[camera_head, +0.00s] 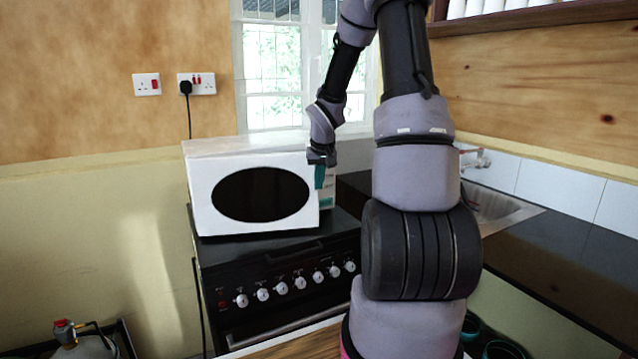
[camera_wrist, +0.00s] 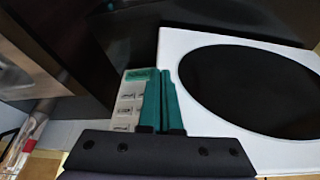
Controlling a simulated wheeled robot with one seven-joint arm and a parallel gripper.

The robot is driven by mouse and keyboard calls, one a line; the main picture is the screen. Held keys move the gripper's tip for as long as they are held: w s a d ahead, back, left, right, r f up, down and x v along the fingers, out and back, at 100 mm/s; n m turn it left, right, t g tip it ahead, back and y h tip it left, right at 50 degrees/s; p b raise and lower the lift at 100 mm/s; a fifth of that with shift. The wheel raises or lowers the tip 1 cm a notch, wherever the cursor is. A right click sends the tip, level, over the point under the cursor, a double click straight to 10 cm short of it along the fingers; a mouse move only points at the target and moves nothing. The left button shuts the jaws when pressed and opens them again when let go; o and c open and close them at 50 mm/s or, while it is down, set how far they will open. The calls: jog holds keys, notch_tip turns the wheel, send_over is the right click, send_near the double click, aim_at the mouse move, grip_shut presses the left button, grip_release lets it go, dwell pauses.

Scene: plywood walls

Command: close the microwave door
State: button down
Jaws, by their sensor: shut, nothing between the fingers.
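The white microwave (camera_head: 240,148) stands on top of the black stove. Its white door (camera_head: 205,212) with a dark oval window faces the front and looks shut or nearly shut; I cannot tell if a small gap remains. The control panel (camera_head: 328,192) shows at the door's right, partly hidden by my gripper. My gripper (camera_head: 320,177) has teal fingers, shut and empty, at the door's free right edge. In the wrist view, the fingers (camera_wrist: 163,90) lie between the control panel (camera_wrist: 130,105) and the door (camera_wrist: 190,50). Whether they touch the door is unclear.
The stove (camera_head: 290,255) with several white knobs stands below the microwave. A dark counter (camera_head: 560,250) with a metal sink (camera_head: 495,203) is at right. A gas bottle (camera_head: 85,345) sits at lower left. A window (camera_head: 272,75) is behind; my arm hides part of the scene.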

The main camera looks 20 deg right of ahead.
jog(key=w+d+n, duration=0.1)
jog(key=w, duration=0.6)
jog(key=shift+w+d, duration=0.25)
jog(key=shift+d, duration=0.1)
jog(key=shift+s, duration=0.1)
